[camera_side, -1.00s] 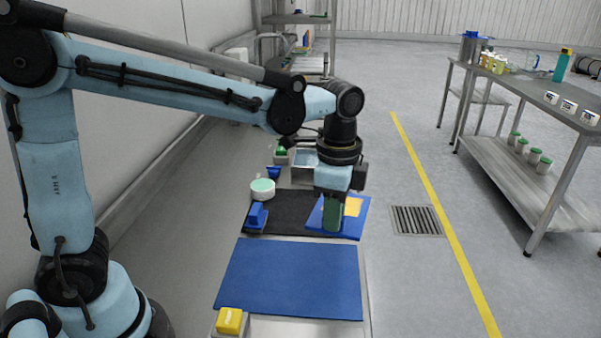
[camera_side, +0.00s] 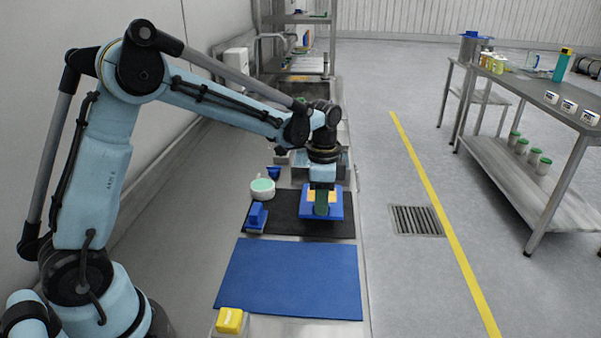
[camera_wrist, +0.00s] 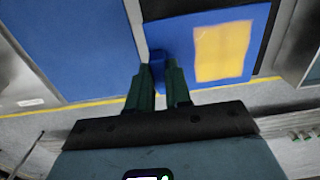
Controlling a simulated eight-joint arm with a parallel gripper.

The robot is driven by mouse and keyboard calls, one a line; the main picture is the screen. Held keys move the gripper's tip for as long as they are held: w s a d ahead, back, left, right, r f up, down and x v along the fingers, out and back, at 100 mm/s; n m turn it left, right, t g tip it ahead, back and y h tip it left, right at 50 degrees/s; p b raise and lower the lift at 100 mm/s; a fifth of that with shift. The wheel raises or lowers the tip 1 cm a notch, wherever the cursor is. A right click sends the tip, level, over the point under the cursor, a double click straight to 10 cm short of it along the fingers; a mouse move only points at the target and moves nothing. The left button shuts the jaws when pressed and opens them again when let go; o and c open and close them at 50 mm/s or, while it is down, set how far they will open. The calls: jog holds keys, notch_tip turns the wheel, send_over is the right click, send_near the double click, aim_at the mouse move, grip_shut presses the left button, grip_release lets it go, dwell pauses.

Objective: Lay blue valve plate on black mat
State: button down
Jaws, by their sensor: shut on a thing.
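The blue valve plate (camera_side: 337,208) has a yellow-orange square on its face and is over the right part of the black mat (camera_side: 285,222). My gripper (camera_side: 321,211) has its green fingers shut on the plate. In the wrist view my fingers (camera_wrist: 158,75) close around a blue tab at the edge of the plate (camera_wrist: 180,38), with the yellow square (camera_wrist: 222,52) to the right. The plate looks roughly level. Whether its underside touches the mat cannot be told. My fingers hide part of the plate in the side view.
A larger blue mat (camera_side: 290,278) lies in front of the black mat. A blue block (camera_side: 256,216) and a white round container (camera_side: 262,188) stand at the black mat's left. A yellow block (camera_side: 230,320) is at the near end. A steel sink (camera_side: 340,165) is behind.

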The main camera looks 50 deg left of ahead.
jog(key=shift+w+a+f, duration=0.15)
jog(key=shift+a+f, duration=0.1)
jog(key=shift+f, duration=1.85)
jog(key=shift+f, duration=0.15)
jog(key=c, duration=1.1)
grip_release()
jog(key=shift+o, duration=0.2)
